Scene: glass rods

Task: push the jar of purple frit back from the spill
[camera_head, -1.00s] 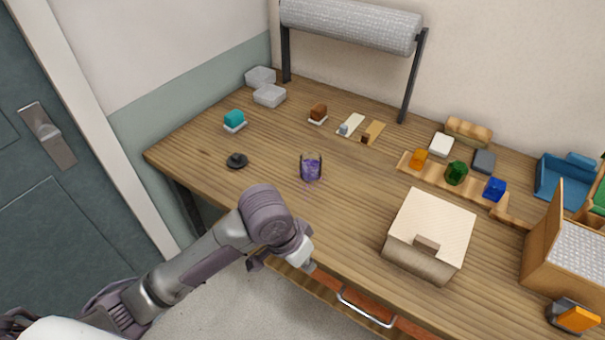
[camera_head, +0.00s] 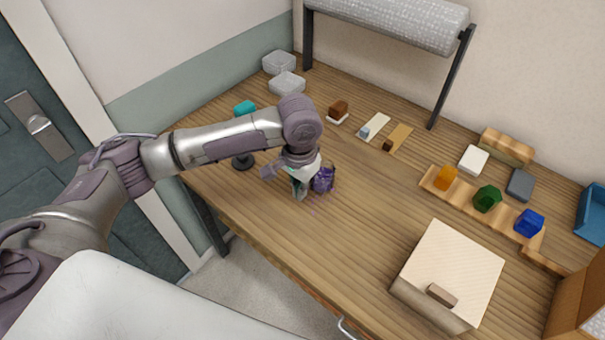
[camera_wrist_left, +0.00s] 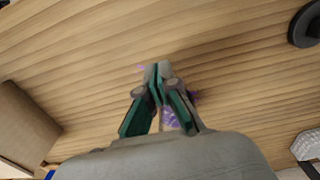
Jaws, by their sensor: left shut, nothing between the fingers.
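The jar of purple frit (camera_head: 323,180) stands on the wooden workbench, partly covered by my left gripper in the head view. My left gripper (camera_head: 299,192) is shut and empty, pointing down at the left side of the jar, close to the bench top. I cannot tell whether it touches the jar. In the left wrist view, the shut fingers (camera_wrist_left: 159,70) hide most of the jar, and purple frit (camera_wrist_left: 171,118) shows between them. A faint pink-purple patch of the spill (camera_wrist_left: 140,68) lies on the wood beside the fingertips. My right gripper is out of view.
A black round object (camera_head: 243,161) stands left of the gripper. A teal block (camera_head: 244,108) and clear containers (camera_head: 287,84) are behind it. A rack of colored glass pieces (camera_head: 487,198) and a lidded box (camera_head: 448,273) stand to the right. Bare wood lies between jar and box.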

